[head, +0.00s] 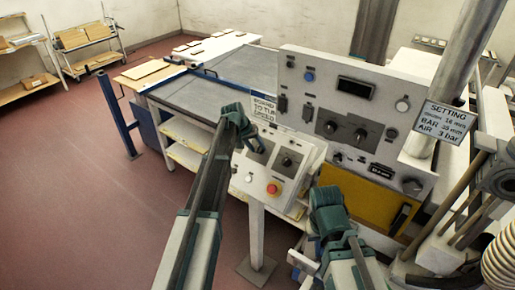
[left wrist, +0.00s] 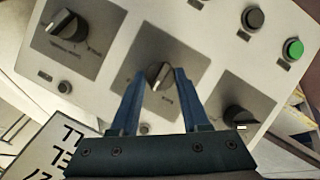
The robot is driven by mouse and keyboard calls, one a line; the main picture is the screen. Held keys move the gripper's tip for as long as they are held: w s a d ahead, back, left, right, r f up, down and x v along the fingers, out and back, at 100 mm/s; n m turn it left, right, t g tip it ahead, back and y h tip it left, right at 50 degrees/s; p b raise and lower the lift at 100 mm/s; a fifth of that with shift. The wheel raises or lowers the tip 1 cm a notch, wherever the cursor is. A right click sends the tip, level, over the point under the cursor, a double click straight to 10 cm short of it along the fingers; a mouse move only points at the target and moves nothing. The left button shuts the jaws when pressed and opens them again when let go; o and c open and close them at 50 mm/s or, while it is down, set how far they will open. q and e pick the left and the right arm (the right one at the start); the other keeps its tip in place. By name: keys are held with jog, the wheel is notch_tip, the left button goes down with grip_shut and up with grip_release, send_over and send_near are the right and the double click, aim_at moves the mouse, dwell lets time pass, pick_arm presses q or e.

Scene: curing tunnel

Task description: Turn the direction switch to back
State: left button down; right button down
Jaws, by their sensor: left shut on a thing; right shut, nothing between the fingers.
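The direction switch appears to be the dark rotary knob (left wrist: 158,75) on the middle dark plate in the left wrist view. A pale line on it runs at a slant; its small lettering is too blurred to read surely. My left gripper (left wrist: 160,88) has its two blue fingers on either side of this knob and is shut on it. In the head view my left gripper (head: 249,140) reaches down to the sloped control box (head: 305,151) and partly hides the knob. My right gripper (head: 324,197) is shut and empty, in front of the box's right side.
Other knobs flank it, one at left (left wrist: 65,25) and one at right (left wrist: 240,117). A green button (left wrist: 293,48) and a red button (head: 273,188) are on the box. A large panel (head: 340,110) stands behind. A "BOARD TO THE SPEED" sign (head: 263,108) is close to my left gripper.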

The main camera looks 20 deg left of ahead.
pick_arm(q)
jog(key=n, duration=0.1)
jog(key=n+h+b, duration=0.1)
jog(key=n+h, duration=0.1)
jog(key=n, duration=0.1)
jog(key=shift+s+a+f+b, duration=0.15)
jog(key=shift+a+f+b, duration=0.05)
jog(key=shift+f+b, duration=0.1)
jog(key=n+t+h+b, duration=0.1)
jog(key=n, duration=0.2)
jog(key=shift+n+b, duration=0.3)
jog(key=shift+b, duration=0.1)
jog(key=shift+a+r+n, duration=0.1)
jog(key=shift+n, duration=0.2)
jog(key=shift+c, duration=1.9)
grip_release()
jog(key=shift+r, duration=0.15)
jog(key=p+v, duration=1)
jog(key=v, duration=0.3)
jog(key=shift+s+a, duration=0.3)
jog(key=shift+a, duration=0.05)
